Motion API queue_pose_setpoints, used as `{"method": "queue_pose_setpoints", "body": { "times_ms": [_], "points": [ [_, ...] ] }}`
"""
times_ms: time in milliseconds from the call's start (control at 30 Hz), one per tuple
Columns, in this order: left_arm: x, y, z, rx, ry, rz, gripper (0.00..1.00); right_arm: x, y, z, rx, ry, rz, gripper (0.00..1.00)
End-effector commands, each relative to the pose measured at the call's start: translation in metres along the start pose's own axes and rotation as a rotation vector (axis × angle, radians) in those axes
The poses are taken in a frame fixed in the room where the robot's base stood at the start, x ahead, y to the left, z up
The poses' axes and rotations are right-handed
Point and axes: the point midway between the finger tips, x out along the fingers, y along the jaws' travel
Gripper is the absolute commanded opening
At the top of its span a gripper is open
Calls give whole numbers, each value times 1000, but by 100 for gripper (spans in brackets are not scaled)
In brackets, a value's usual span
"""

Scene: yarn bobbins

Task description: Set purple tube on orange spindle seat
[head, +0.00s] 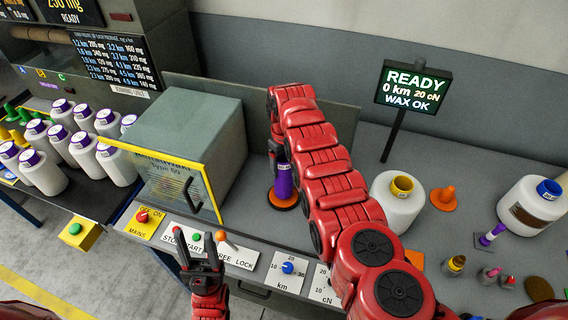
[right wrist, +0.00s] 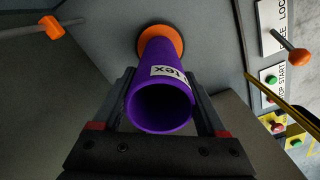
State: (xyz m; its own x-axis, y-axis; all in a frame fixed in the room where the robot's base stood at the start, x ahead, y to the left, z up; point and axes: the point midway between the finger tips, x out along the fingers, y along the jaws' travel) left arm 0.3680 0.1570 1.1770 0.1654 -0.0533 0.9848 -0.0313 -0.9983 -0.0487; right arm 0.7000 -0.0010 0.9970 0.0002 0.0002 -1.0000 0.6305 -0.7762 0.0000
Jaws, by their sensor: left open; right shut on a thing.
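The purple tube (head: 284,182) stands over the orange spindle seat (head: 285,201), in front of the grey cabinet's right side. In the right wrist view I look at the tube's open near end, and the tube (right wrist: 161,102) runs down to the orange seat (right wrist: 176,41). Its far end appears to meet the seat; I cannot tell whether it is fully down. My left gripper (head: 200,238) is open and empty above the control panel's front edge.
A grey machine box with a yellow-framed door (head: 172,176) stands left of the seat. A control panel with buttons and an orange-knobbed lever (head: 224,238) is in front.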

Motion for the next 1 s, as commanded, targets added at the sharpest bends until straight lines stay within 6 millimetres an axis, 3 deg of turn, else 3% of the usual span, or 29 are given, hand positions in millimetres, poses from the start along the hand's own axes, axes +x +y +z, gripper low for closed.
{"method": "queue_pose_setpoints", "body": {
  "times_ms": [133, 967, 1000],
  "points": [
    [-8, 0, 1, 0, 0, 0, 50, 10, 0, 0, 0, -1, 0, 0],
    [-15, 1, 2, 0, 0, 0, 50, 18, 0, 0, 0, 0, 0, 0],
    [-14, 1, 2, 0, 0, 0, 50, 16, 0, 0, 0, 0, 0, 82]
  ]
}}
